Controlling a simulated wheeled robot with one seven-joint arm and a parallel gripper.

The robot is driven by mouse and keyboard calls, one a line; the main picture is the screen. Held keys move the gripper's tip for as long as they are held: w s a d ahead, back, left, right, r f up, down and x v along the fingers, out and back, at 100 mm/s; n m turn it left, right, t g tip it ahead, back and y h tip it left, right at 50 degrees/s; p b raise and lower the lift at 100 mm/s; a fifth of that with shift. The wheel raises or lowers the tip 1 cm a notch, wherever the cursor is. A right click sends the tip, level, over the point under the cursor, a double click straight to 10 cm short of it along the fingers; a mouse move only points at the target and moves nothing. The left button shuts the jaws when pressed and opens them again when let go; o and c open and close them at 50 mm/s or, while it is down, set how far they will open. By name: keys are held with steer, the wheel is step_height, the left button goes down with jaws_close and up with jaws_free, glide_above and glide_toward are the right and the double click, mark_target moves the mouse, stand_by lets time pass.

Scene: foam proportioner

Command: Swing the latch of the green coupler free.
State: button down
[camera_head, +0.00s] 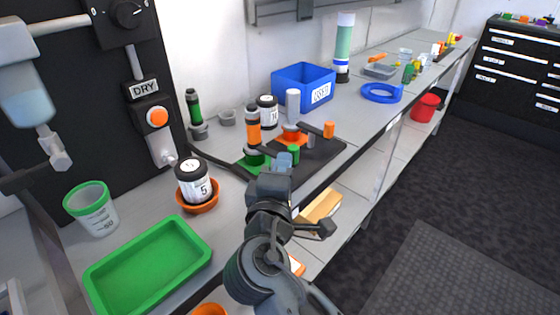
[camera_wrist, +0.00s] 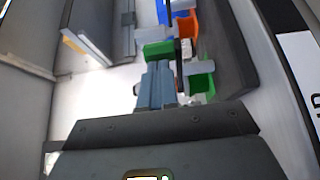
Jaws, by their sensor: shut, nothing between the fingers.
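I cannot tell whether the fingers touch the latch.
An orange coupler (camera_head: 291,134) with an orange-ended latch (camera_head: 329,130) stands close behind on a dark mat (camera_head: 318,150). A blue bin (camera_head: 302,88) is behind. A black jar (camera_head: 194,180) in an orange dish and a green tray (camera_head: 148,268) are left.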

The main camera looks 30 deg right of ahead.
mark_target(296, 155)
steer(key=d+n+t+y+p, duration=0.1)
steer(key=n+y+p, duration=0.1)
steer(key=y+p, duration=0.1)
steer(key=shift+s+d+r+t, duration=0.2)
steer(key=shift+d+r+t, duration=0.1)
steer(key=shift+d+t, duration=0.1)
steer(key=n+y+p, duration=0.1)
steer(key=d+n+t+y+p, duration=0.1)
steer(key=y, duration=0.1)
steer(key=n+y+p, duration=0.1)
steer(key=shift+w+d+f+t, duration=0.15)
steer(key=shift+d+t, duration=0.1)
steer(key=shift+t, duration=0.15)
steer(key=shift+w+d+p, duration=0.3)
steer(key=shift+d+p, duration=0.5)
steer(key=shift+p, duration=0.05)
steer(key=shift+w+d+f, duration=0.15)
steer(key=shift+w+d, duration=0.55)
steer(key=shift+d, duration=0.25)
